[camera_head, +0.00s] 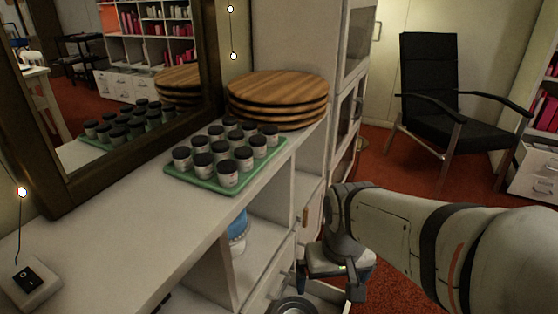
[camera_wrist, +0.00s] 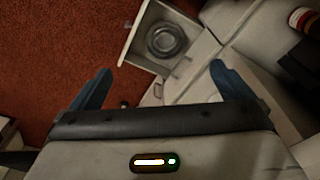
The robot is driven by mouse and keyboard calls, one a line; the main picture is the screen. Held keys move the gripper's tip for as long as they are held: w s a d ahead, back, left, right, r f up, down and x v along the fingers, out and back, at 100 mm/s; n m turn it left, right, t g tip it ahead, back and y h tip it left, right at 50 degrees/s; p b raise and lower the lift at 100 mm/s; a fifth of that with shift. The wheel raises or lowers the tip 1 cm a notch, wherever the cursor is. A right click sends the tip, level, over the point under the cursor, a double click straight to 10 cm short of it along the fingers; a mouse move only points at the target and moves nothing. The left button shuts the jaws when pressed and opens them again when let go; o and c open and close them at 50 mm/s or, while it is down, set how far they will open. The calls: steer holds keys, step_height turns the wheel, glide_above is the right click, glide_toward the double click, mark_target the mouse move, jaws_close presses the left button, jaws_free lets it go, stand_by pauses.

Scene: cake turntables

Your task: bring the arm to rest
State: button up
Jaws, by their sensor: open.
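My gripper (camera_head: 330,283) hangs at the lower middle of the head view, pointing down beside the front of the white cabinet (camera_head: 283,262). In the wrist view its two fingers (camera_wrist: 160,85) stand wide apart with nothing between them. Below and beyond the fingers, an open white drawer (camera_wrist: 128,48) holds a dark round object (camera_wrist: 166,40). The same round object shows at the bottom edge of the head view (camera_head: 292,307), partly cut off. My arm reaches in from the right.
On the cabinet top, a green tray (camera_head: 197,183) holds several dark-lidded jars (camera_head: 228,173), with stacked round wooden boards (camera_head: 277,98) behind. A mirror (camera_head: 110,85) leans at the left. A blue-and-white container (camera_head: 238,230) stands on a shelf. A black armchair (camera_head: 440,100) stands on the red floor.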

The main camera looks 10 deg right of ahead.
step_height(320, 180, up, 29)
steer(key=t+p, duration=0.1)
steer(key=p, duration=2.4)
steer(key=shift+s, duration=0.2)
